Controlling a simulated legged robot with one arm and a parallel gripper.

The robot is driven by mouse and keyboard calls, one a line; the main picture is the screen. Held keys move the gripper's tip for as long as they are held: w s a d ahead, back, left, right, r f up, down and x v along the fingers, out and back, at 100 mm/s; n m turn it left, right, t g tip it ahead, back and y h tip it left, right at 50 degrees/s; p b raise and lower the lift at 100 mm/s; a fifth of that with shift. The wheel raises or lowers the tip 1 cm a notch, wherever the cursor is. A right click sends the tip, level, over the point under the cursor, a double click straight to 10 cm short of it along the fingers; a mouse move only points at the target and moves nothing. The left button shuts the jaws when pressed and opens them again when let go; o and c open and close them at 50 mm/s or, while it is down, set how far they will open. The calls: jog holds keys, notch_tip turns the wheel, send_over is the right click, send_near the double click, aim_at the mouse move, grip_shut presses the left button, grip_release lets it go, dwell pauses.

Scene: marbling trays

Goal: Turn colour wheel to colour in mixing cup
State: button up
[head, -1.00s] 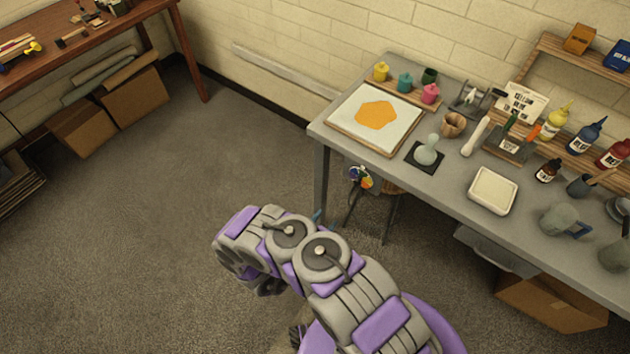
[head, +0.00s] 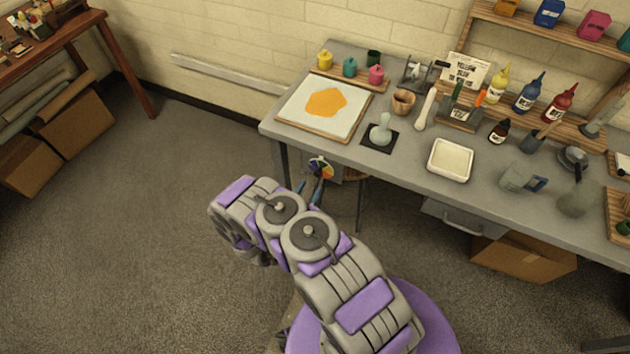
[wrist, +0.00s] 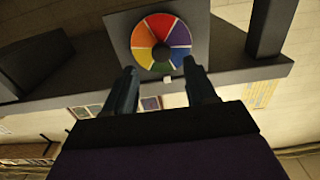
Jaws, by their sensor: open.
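The colour wheel (wrist: 160,42) faces the wrist camera on a dark panel. Its red, orange, yellow, green, blue and purple wedges show, with green at the bottom and purple at the upper right. In the head view the wheel (head: 321,168) is below the table's front edge, partly hidden by my gripper (head: 311,189). In the wrist view my gripper (wrist: 160,68) is open and empty, its two fingers around the wheel's lower edge in the picture. Contact cannot be told. I cannot tell which vessel is the mixing cup; a grey cup (head: 514,178) stands at the table's right.
The grey table (head: 330,158) carries a tray with an orange patch (head: 293,104), a white dish (head: 451,160), a wooden cup (head: 403,102), a sign (head: 467,72) and several bottles. A stool (head: 357,176) stands under the table.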

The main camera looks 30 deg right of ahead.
aim_at(317, 176)
jog(key=shift+b+x, duration=0.6)
jog(key=shift+x, duration=2.1)
jog(key=shift+w+a, duration=0.1)
jog(key=shift+c, duration=0.4)
jog(key=c, duration=1)
jog(key=shift+o, duration=0.2)
jog(key=shift+r+n+p, duration=0.15)
jog(key=shift+n+p, duration=0.15)
jog(key=shift+p, duration=0.1)
jog(key=shift+n+p, duration=0.45)
jog(key=shift+n, duration=0.15)
